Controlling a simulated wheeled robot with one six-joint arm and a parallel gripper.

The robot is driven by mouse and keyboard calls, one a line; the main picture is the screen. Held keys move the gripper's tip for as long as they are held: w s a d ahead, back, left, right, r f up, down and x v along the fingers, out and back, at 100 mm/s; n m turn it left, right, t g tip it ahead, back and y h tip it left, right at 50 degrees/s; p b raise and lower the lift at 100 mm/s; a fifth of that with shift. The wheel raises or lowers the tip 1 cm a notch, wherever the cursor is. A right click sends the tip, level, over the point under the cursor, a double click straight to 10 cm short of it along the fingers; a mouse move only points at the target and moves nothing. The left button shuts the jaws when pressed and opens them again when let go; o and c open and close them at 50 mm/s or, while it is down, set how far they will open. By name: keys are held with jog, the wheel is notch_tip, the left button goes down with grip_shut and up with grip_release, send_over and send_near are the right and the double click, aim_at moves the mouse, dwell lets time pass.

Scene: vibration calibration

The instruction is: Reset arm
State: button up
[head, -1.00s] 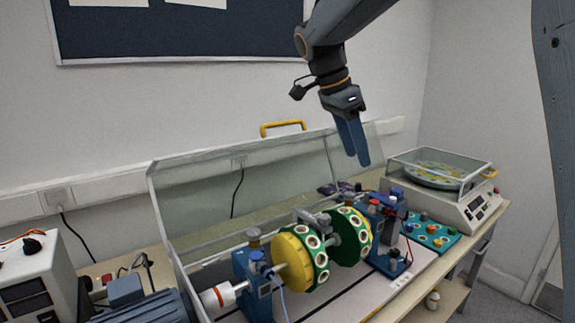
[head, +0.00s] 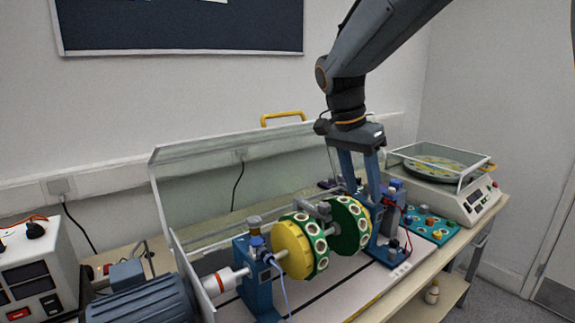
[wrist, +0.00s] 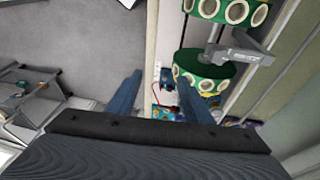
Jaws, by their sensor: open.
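My gripper (head: 364,195) hangs from my dark arm in the head view, fingers pointing down and spread apart, with nothing between them. It is over the right end of the rotor rig, beside the right blue bearing stand (head: 386,245); I cannot tell whether the fingertips clear it. The rotor has two green and yellow discs, the left (head: 299,248) and the right (head: 350,226), on one shaft. In the wrist view both blue fingers (wrist: 162,75) are apart, and a green disc (wrist: 205,73) shows to their right.
A clear hinged cover (head: 200,185) with a yellow handle (head: 283,117) stands open behind the rig. A blue motor (head: 145,300) is at the front left. A teal tray (head: 432,229) and a covered balance (head: 470,203) stand at the right. Open air lies above the rig.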

jog(key=s+d+f+n+y+b, duration=0.1)
jog(key=s+f+n+b, duration=0.2)
jog(key=s+f, duration=0.6)
jog(key=s+d+f+n+y+b, duration=0.1)
jog(key=s+f+n+b, duration=0.3)
jog(key=f, duration=1.3)
jog(key=s+n+y, duration=0.1)
jog(key=s+n, duration=0.3)
jog(key=s, duration=0.1)
jog(key=shift+s+d, duration=0.2)
jog(key=shift+d, duration=0.05)
